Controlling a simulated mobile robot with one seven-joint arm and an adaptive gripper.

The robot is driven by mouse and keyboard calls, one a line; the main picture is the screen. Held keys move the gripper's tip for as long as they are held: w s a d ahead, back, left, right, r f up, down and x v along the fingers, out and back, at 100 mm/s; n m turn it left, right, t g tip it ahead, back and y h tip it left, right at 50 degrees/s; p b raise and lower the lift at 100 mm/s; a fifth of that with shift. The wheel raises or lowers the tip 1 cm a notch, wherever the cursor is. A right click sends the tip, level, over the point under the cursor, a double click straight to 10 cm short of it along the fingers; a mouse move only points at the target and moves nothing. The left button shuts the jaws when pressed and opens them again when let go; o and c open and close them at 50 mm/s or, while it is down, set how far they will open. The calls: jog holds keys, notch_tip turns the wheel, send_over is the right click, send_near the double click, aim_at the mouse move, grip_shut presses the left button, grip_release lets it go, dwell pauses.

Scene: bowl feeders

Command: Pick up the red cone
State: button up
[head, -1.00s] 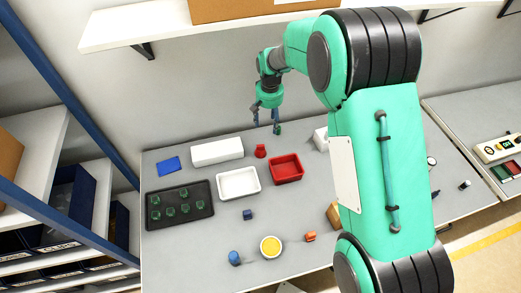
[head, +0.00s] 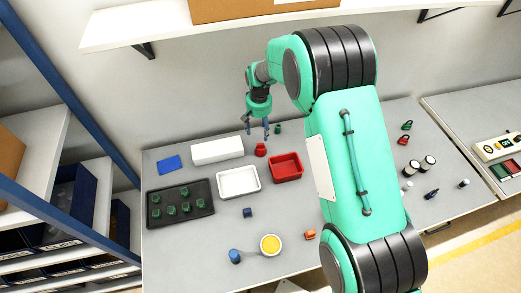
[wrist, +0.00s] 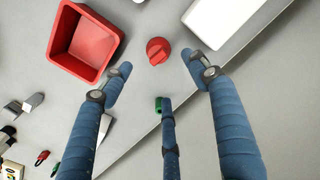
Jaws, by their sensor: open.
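The red cone (head: 260,150) stands on the grey table between the white box and the red tray in the head view. In the wrist view the red cone (wrist: 158,50) is seen from above, near the top centre, between and beyond the fingertips. My gripper (head: 257,130) hangs above and just behind the cone in the head view. My gripper also shows in the wrist view (wrist: 157,72), its blue fingers spread apart and empty, not touching the cone.
The red tray (head: 299,171) and white box (head: 217,151) flank the cone. A small green object (head: 278,129) stands behind it, partly hidden by a finger in the wrist view. A white tray (head: 220,187) and black tray (head: 206,207) lie in front and left.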

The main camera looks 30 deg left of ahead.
aim_at(261, 145)
jog(key=shift+f, duration=3.2)
jog(key=shift+d+f+p, duration=0.2)
jog(key=shift+f, duration=0.65)
jog(key=shift+d+f+p, duration=0.15)
jog(key=shift+d+f, duration=0.05)
jog(key=shift+f, duration=1.55)
jog(key=c, duration=1.3)
